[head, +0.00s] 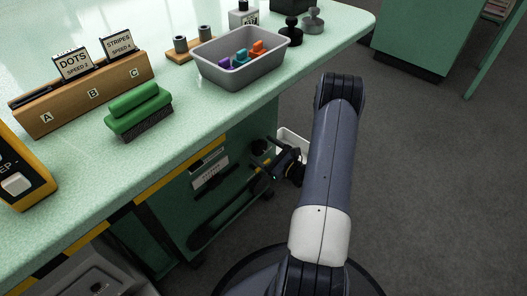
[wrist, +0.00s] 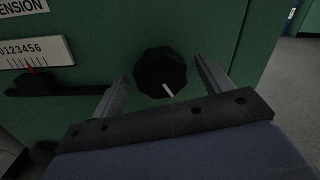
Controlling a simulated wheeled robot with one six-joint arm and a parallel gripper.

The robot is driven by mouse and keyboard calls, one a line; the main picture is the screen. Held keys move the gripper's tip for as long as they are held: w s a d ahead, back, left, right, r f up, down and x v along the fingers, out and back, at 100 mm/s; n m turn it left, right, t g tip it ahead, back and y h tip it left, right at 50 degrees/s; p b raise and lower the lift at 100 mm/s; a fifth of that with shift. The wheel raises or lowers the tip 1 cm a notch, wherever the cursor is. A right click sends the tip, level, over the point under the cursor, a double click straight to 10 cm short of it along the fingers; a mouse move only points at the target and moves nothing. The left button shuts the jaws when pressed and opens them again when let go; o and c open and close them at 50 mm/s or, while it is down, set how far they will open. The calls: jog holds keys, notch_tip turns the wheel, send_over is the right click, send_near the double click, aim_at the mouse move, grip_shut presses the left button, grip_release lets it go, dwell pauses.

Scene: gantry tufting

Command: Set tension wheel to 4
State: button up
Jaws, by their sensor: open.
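The tension wheel (wrist: 160,74) is a black ribbed knob with a white mark that points down and slightly right in the wrist view. It sits on a green panel. My gripper (wrist: 161,80) is open, with one finger on each side of the wheel. I cannot tell whether the fingers touch it. A white number scale (wrist: 34,50) is at the left, numerals 0 to 6 readable. A red pointer (wrist: 30,70) on a dark slider stands below it, right of the scale's middle; its exact value is unclear. My gripper (head: 266,157) also shows beside the bench front in the head view.
The green bench top (head: 185,120) overhangs the panel. It carries a green brush (head: 138,107), a grey bin (head: 243,72) with coloured pieces, and a wooden card rack (head: 85,98). The floor at right is clear.

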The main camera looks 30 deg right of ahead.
jog(key=shift+w+a, duration=0.1)
jog(key=shift+w, duration=0.2)
jog(key=shift+c, duration=0.3)
jog(key=c, duration=0.9)
